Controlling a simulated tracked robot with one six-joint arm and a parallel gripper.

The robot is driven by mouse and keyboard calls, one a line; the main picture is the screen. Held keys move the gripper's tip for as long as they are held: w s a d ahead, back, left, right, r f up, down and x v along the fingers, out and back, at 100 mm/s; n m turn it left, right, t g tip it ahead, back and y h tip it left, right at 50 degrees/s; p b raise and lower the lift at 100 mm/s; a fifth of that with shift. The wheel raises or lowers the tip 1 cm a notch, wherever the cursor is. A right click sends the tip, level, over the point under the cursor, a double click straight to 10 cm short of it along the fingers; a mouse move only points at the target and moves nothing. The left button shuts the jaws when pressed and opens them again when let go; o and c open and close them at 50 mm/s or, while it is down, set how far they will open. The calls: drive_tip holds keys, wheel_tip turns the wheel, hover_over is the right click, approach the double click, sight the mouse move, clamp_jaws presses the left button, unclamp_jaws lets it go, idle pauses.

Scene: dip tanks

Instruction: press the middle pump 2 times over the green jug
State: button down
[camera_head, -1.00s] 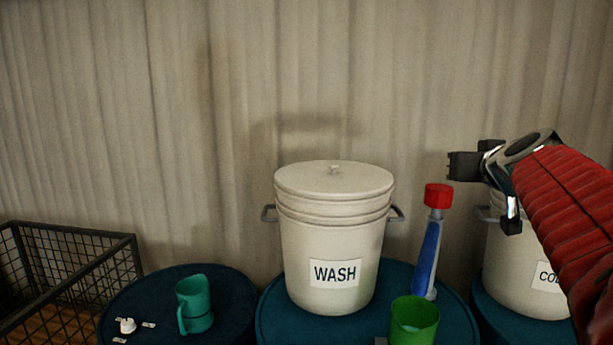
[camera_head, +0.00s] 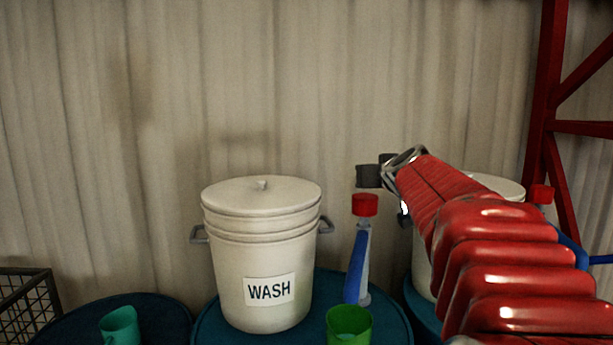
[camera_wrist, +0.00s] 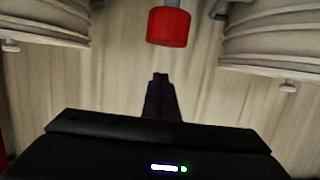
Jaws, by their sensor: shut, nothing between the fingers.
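The pump beside the WASH bucket has a red cap (camera_head: 365,205) on a blue and grey body (camera_head: 357,262). The green jug (camera_head: 349,326) stands in front of and below it, its lower part cut off by the picture edge. My gripper (camera_head: 367,175) is shut and empty. In the head view it appears just above the red cap, with a small gap between them. In the wrist view the shut fingers (camera_wrist: 161,92) point toward the red cap (camera_wrist: 170,27), apart from it.
The lidded WASH bucket (camera_head: 262,255) stands left of the pump on a dark blue drum (camera_head: 385,322). Another bucket (camera_head: 497,186) and a second red-capped pump (camera_head: 541,194) are at right, partly behind my arm. A teal jug (camera_head: 119,326) and wire crate (camera_head: 25,300) are at left.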

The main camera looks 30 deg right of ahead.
sight(369, 206)
drive_tip(key=shift+w+d+f, duration=0.2)
drive_tip(key=shift+w, duration=0.35)
drive_tip(key=shift+f, duration=1.95)
drive_tip(key=shift+f, duration=0.1)
drive_tip(key=shift+f, duration=2)
drive_tip(key=shift+r, duration=2.4)
drive_tip(key=v, duration=1)
